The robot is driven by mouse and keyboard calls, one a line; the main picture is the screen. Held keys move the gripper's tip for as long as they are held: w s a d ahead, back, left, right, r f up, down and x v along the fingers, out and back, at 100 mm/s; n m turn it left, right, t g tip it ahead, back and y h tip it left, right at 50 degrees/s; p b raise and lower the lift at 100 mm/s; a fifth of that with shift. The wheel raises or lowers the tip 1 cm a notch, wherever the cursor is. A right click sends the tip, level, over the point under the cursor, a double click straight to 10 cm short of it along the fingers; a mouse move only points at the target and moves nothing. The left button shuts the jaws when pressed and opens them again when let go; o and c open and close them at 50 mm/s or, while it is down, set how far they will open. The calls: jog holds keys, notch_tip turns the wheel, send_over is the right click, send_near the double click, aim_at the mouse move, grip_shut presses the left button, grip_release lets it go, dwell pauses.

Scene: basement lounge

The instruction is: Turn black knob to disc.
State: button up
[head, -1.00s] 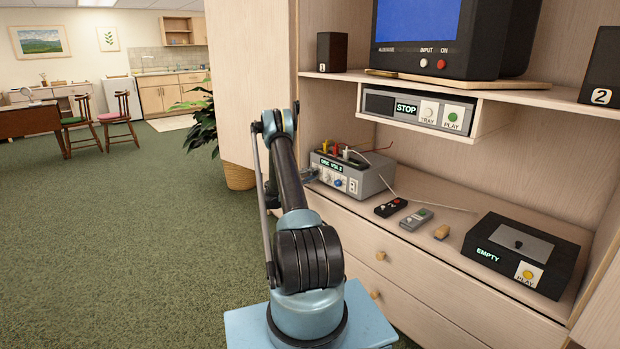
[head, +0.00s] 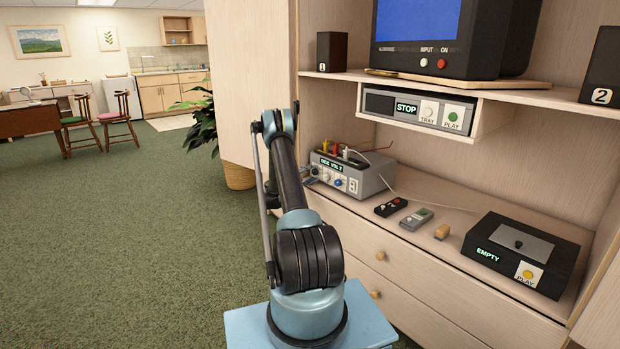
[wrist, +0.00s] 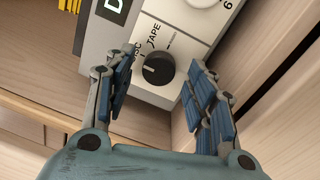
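The black knob (wrist: 158,69) sits on the pale front panel of a grey box in the wrist view. A short light pointer mark shows on its left half. The labels "TAPE" and a partly covered "DISC" stand beyond it. My gripper (wrist: 160,85) is open, with one blue-padded finger on each side of the knob and a gap visible at both. In the head view the grey box (head: 372,180) stands on the cabinet top; its green display seems to read "DISC VOL 2".
Coloured plugs and cables rise from the box's top. Two remotes (head: 391,207) (head: 416,219), a small wooden piece (head: 442,231) and a black player (head: 522,255) marked "EMPTY" lie to the right. A disc unit (head: 417,108) showing "STOP" hangs above. The floor at left is clear.

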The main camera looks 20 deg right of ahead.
jog(key=shift+a, duration=0.1)
jog(key=v, duration=1.1)
jog(key=shift+s+a, duration=0.15)
jog(key=shift+a, duration=0.25)
jog(key=s+a+r+m+g+y, duration=0.1)
jog(key=s+r+y, duration=0.2)
jog(key=s+r, duration=0.55)
jog(key=s+r+m+g+y, duration=0.1)
jog(key=s+r+m+y, duration=0.15)
jog(key=s+r, duration=0.65)
jog(key=s+a+r+g+y, duration=0.1)
jog(key=s+a+r+y, duration=0.2)
jog(key=s, duration=0.5)
jog(key=s+a+r+y, duration=0.2)
jog(key=s+a+r, duration=0.15)
jog(key=s, duration=0.55)
jog(key=s+a+f+m+y, duration=0.1)
jog(key=s+a+f+y, duration=0.1)
jog(key=s, duration=0.7)
jog(key=s+a+f+y, duration=0.2)
jog(key=s+a+f, duration=0.2)
jog(key=s, duration=0.6)
jog(key=s+a+f+m+g+y, duration=0.1)
jog(key=s+a+f+y, duration=0.2)
jog(key=s+a, duration=0.3)
jog(key=s, duration=0.4)
jog(key=shift+a+m, duration=0.35)
jog(key=shift+a, duration=0.05)
